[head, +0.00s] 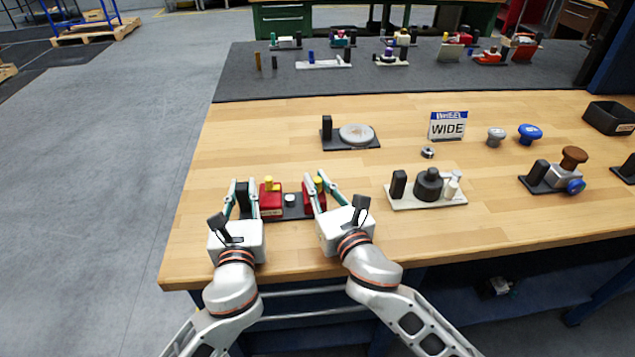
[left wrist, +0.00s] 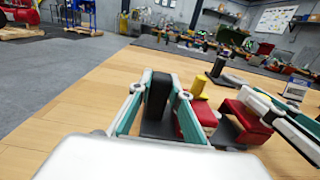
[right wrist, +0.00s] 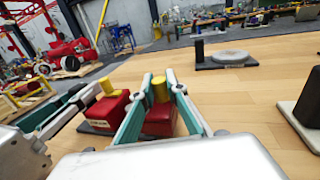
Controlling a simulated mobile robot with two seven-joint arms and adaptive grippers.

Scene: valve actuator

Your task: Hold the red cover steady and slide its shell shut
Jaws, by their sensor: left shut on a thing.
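The red cover lies on a black base (head: 292,213) near the table's front edge. It has a left red block (head: 271,202) with a yellow knob and a right red shell (head: 308,199) with a yellow knob (right wrist: 160,88). The two are apart, with a small pale round part (head: 290,200) between them. My left gripper (head: 242,184) is shut on the black upright post (left wrist: 157,95) at the base's left end. My right gripper (head: 315,180) has its fingers on either side of the right red shell and its knob. They look open around it; contact is unclear.
A black plate with a grey disc (head: 357,135) stands behind. A pale plate with black knobs (head: 428,195) is right of my right gripper. A WIDE sign (head: 447,126) and loose knobs stand further right. The table is clear left of my left gripper.

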